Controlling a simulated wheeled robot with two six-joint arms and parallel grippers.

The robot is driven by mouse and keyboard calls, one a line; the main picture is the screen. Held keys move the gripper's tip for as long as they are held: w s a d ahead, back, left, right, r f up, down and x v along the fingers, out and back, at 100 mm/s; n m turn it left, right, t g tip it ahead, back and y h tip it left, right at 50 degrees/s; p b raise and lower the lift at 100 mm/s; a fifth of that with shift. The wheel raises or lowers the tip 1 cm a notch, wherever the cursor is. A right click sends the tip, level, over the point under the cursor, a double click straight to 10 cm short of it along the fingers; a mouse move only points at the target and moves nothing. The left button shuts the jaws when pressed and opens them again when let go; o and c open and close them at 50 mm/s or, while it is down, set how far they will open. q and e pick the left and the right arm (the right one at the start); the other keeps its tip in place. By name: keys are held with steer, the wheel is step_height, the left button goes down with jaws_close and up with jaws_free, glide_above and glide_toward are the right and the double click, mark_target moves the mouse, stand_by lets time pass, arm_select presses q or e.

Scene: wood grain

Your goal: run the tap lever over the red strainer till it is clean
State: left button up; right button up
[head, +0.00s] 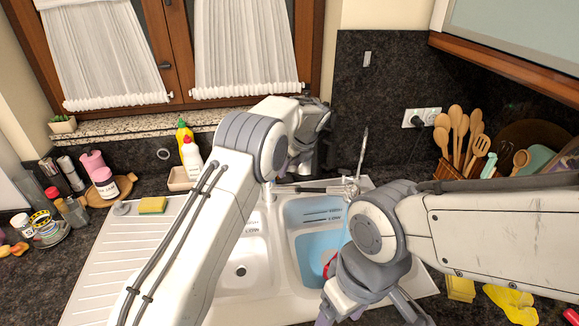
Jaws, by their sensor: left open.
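The metal tap (325,187) stands at the back of the sink, and its thin lever (363,150) points up. A thin pale stream seems to fall into the right basin (305,243), which looks blue with water. A small red part of the strainer (329,266) shows in that basin; my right wrist hides the rest. My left gripper (291,166) is open behind the sink, left of the tap lever, partly hidden by its own arm. My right gripper (365,315) is low over the sink's front right, cut by the bottom edge; its jaws are unclear.
The left basin (240,262) looks empty. A sponge (152,205) lies on the drainboard, with bottles (191,158) behind it. Wooden utensils (460,135) stand at the right. Yellow cloths (512,303) lie at the front right. Jars and cans crowd the left counter.

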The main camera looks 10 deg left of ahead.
arm_select(q)
steer(key=shift+w+a+f, duration=0.1)
steer(key=shift+f, duration=0.25)
jaws_close()
stand_by(1.2)
